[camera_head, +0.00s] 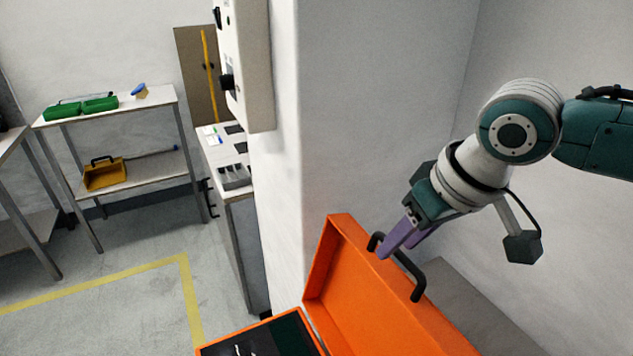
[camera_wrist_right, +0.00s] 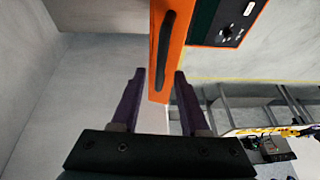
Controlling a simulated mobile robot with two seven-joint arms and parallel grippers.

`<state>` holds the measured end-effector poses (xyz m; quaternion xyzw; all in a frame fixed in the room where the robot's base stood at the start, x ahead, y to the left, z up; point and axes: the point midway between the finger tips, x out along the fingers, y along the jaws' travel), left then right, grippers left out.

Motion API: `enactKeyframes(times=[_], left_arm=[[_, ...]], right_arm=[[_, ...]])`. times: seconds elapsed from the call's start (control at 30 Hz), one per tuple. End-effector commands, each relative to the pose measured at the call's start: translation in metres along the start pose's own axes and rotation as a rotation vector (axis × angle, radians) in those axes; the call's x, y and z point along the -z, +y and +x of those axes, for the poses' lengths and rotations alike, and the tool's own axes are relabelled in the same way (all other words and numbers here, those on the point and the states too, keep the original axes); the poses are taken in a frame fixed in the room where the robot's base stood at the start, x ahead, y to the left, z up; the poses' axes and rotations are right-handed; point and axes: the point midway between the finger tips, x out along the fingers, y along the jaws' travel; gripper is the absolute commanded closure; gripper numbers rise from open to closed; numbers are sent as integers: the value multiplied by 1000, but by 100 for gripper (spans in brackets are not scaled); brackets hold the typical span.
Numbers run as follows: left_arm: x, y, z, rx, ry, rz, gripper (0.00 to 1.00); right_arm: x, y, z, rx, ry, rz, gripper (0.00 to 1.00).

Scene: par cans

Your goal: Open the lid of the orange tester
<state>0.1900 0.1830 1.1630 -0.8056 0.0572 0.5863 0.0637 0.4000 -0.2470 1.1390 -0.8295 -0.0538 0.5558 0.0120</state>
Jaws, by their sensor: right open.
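The orange tester (camera_head: 312,328) stands at the bottom of the head view, with part of its dark panel (camera_head: 270,341) showing. Its orange lid (camera_head: 362,305) stands raised, tilted up from the body, so the tester is open. A black handle (camera_head: 414,281) is on the lid's outer side. My right gripper (camera_head: 396,250), with purple fingers, is close to the handle. In the right wrist view the fingers (camera_wrist_right: 160,73) are apart, with the lid's edge and handle (camera_wrist_right: 165,45) ahead of the gap. Whether a finger touches the lid is unclear. My left gripper is out of view.
A grey wall pillar (camera_head: 330,120) stands right behind the tester. A white workbench (camera_head: 228,170) is beyond it. Floor with yellow tape (camera_head: 100,275) is clear.

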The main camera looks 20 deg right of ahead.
Motion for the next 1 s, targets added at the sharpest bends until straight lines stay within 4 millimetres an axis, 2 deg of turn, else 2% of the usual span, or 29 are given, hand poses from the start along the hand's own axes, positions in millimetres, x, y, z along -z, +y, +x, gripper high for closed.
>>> enactKeyframes(times=[0.07, 0.47, 1.0], left_arm=[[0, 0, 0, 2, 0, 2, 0], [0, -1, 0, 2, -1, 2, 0], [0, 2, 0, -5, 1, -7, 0]], right_arm=[[0, 0, 0, 0, 0, 0, 56], [0, 0, 0, 0, 0, 0, 100], [0, 0, 0, 0, 0, 0, 100]])
